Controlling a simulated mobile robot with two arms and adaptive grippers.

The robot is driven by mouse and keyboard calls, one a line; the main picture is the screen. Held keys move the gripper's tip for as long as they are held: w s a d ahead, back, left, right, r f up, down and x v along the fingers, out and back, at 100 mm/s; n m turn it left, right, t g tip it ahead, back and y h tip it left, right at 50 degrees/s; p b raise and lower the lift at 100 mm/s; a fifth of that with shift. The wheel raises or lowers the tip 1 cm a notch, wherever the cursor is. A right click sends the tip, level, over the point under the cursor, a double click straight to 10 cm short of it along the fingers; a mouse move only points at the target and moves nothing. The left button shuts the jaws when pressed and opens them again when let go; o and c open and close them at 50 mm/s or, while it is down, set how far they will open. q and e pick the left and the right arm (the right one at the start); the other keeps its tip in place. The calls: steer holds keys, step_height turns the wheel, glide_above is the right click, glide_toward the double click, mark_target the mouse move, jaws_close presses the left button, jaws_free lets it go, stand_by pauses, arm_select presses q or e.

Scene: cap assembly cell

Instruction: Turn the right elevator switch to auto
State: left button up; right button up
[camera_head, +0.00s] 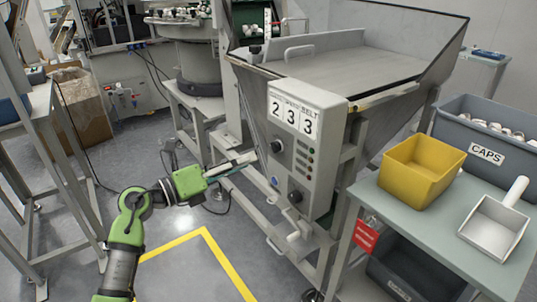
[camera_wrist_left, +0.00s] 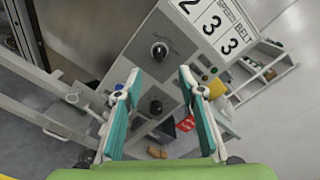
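The grey control box (camera_head: 308,150) stands in the middle of the head view, under cards reading 2, 3, 3. It carries two black rotary knobs, an upper one (camera_head: 277,146) and a lower one (camera_head: 295,197). The labels at the knobs are too small to read, so I cannot tell which is the elevator switch or its setting. My left gripper (camera_head: 247,163) is just left of the panel. In the left wrist view its teal fingers (camera_wrist_left: 160,76) are spread and empty, with the upper knob (camera_wrist_left: 160,50) and lower knob (camera_wrist_left: 155,106) beyond them. My right gripper is not in view.
Small coloured buttons (camera_head: 312,152) line the panel's right side. A steel hopper (camera_head: 350,62) rises behind the box. At right, a table (camera_head: 440,225) holds a yellow bin (camera_head: 420,170), a grey CAPS crate (camera_head: 490,153) and a scoop (camera_head: 492,226). Frame legs stand below the box.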

mark_target(275, 147)
arm_select(q)
steer(key=b+x, duration=0.1)
steer(key=x, duration=0.7)
steer(key=shift+w+d, duration=0.2)
jaws_close()
